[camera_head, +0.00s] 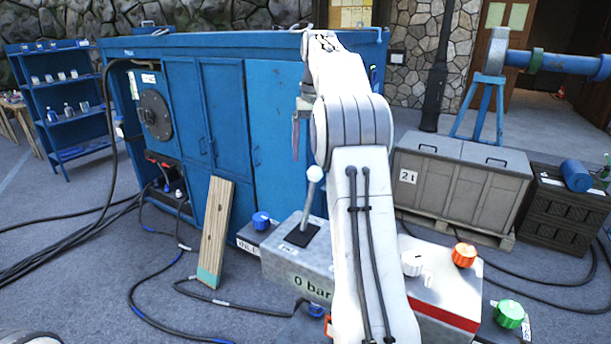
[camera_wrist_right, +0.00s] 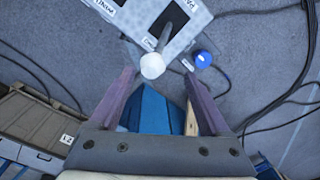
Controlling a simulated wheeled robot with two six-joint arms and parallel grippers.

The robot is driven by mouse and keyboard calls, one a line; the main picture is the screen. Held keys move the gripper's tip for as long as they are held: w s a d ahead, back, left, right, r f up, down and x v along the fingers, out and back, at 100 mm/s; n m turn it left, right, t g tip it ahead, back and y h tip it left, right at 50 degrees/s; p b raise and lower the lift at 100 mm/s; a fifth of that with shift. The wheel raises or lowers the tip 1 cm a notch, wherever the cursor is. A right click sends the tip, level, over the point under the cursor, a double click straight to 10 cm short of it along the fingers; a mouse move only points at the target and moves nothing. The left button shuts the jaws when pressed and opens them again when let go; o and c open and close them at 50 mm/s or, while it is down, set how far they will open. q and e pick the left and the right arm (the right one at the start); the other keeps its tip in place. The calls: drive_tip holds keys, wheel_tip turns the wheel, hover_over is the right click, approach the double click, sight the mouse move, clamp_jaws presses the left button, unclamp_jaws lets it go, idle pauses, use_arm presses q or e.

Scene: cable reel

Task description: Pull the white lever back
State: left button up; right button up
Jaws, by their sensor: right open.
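The white lever (camera_head: 313,190) has a white knob on a short stick. It stands upright out of a dark slot on a grey control box (camera_head: 285,268) marked "0 bar". My right gripper (camera_head: 298,140) is above the lever in the head view, its fingers pointing down and partly hidden by my arm. In the right wrist view the gripper (camera_wrist_right: 160,82) is open and empty. The white lever's knob (camera_wrist_right: 152,66) appears between and just beyond the fingertips there. I cannot tell the exact gap. My left gripper is not in view.
A big blue cabinet (camera_head: 190,110) stands behind the box, with a wooden plank (camera_head: 215,230) leaning on it. Blue (camera_head: 261,221), white (camera_head: 412,263), orange (camera_head: 464,255) and green (camera_head: 509,314) knobs are around the lever. A grey crate (camera_head: 460,190) stands right; cables cross the floor.

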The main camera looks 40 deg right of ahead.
sight(309, 200)
drive_tip(key=shift+d, duration=0.6)
drive_tip(key=shift+d+f, duration=0.1)
drive_tip(key=shift+f, duration=0.2)
wheel_tip(309, 200, down, 10)
drive_tip(key=shift+a+r, duration=0.2)
drive_tip(key=shift+a, duration=0.1)
drive_tip(key=shift+w, duration=0.1)
clamp_jaws()
